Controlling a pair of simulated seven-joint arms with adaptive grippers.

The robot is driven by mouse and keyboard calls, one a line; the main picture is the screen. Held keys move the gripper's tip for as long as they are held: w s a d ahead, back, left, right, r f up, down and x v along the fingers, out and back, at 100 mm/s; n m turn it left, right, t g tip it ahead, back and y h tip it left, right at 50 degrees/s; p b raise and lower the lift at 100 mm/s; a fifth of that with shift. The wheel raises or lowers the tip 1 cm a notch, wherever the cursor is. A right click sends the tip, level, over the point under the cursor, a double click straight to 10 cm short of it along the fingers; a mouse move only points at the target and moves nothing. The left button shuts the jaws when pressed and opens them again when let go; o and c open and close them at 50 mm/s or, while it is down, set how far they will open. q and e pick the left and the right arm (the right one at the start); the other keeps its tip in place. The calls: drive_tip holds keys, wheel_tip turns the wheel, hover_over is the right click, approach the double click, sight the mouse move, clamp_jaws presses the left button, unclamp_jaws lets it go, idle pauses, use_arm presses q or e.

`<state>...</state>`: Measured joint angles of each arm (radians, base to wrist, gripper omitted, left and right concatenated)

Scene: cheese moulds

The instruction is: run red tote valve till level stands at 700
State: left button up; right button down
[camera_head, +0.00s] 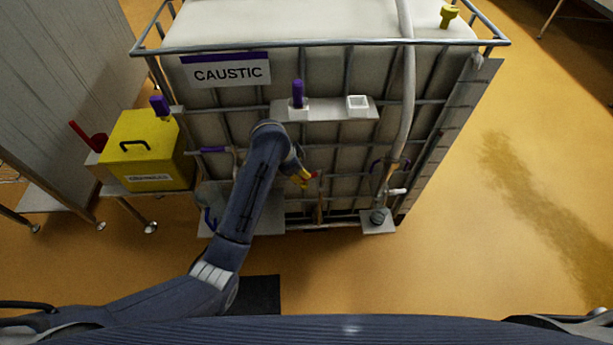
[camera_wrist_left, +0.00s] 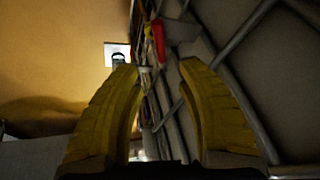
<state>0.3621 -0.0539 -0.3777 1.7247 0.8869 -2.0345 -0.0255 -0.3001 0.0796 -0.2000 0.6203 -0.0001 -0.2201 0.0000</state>
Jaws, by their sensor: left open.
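The white caged tote (camera_head: 330,75) with a CAUSTIC sign (camera_head: 226,71) stands in front of me. A small red handle (camera_head: 314,174) shows low on its front, just beside my left gripper (camera_head: 302,179). In the left wrist view a red handle (camera_wrist_left: 158,42) hangs beyond the open yellow fingers of my left gripper (camera_wrist_left: 160,78), with nothing between them. The gripper looks apart from it. A scale strip (camera_head: 452,140) runs down the tote's right edge; its numbers and the level are too small to read. My right gripper is not in view.
A shelf (camera_head: 325,108) on the tote carries a purple-topped item (camera_head: 298,92) and a white square cup (camera_head: 357,104). A pale hose (camera_head: 407,100) runs down to a white tap (camera_head: 396,192). A yellow box (camera_head: 147,150) stands left. The floor at right is clear.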

use_arm(q)
drive_tip(key=x, duration=1)
clamp_jaws()
drive_tip(key=shift+a, duration=0.1)
idle(0.4)
